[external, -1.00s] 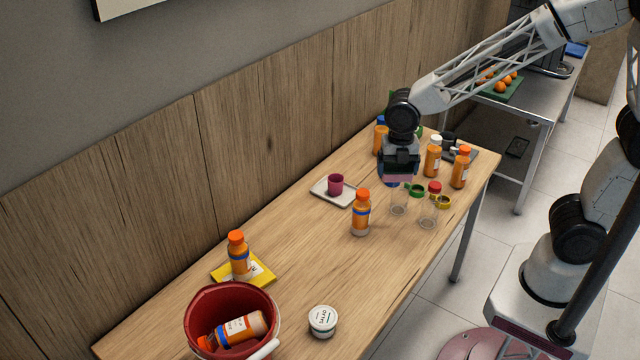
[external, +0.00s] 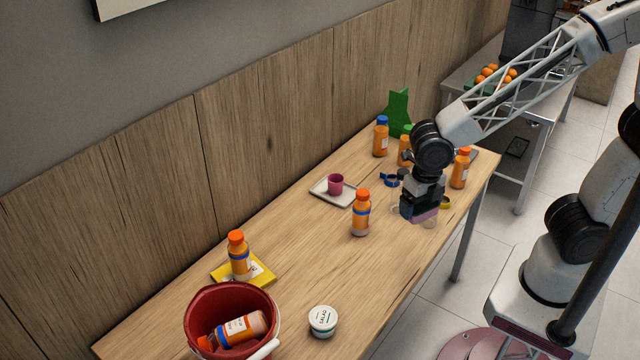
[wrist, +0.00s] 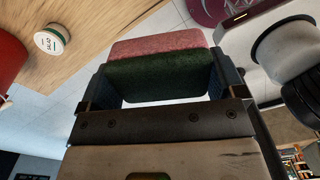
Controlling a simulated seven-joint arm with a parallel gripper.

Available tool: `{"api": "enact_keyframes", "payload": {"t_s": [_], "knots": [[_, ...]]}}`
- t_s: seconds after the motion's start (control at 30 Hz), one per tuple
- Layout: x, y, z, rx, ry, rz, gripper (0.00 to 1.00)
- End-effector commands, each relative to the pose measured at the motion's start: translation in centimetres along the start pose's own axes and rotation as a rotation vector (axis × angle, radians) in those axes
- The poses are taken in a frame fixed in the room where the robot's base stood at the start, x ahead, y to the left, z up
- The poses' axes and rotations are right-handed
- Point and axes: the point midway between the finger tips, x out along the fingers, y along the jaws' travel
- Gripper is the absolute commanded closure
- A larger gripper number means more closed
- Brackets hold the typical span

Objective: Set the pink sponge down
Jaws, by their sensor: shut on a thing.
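The pink sponge (wrist: 158,48) has a dark green layer and sits between the fingers of my gripper (wrist: 158,85) in the wrist view. In the external view my gripper (external: 422,212) is low over the right part of the table, near its front edge, and only a pinkish sliver of the sponge (external: 426,216) shows under it. My gripper is shut on the sponge. I cannot tell whether the sponge touches anything below.
An orange bottle (external: 361,213) stands left of my gripper on the wooden table (external: 310,255). Clear jars with coloured clasps (external: 390,180) are partly hidden around it. A tray (external: 325,190) holds a purple cup (external: 336,184). A red bucket (external: 196,310) stands front left.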

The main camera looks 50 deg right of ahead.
Motion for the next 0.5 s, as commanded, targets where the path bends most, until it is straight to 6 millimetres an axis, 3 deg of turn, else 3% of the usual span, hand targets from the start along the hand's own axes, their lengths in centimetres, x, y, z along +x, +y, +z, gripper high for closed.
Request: {"api": "enact_keyframes", "payload": {"t_s": [0.07, 0.5], "knots": [[0.0, 0.1, -0.7, -0.023, 0.000, 0.001, 0.33], [9.4, 0.0, -0.7, -0.022, 0.003, -0.005, 0.33]]}}
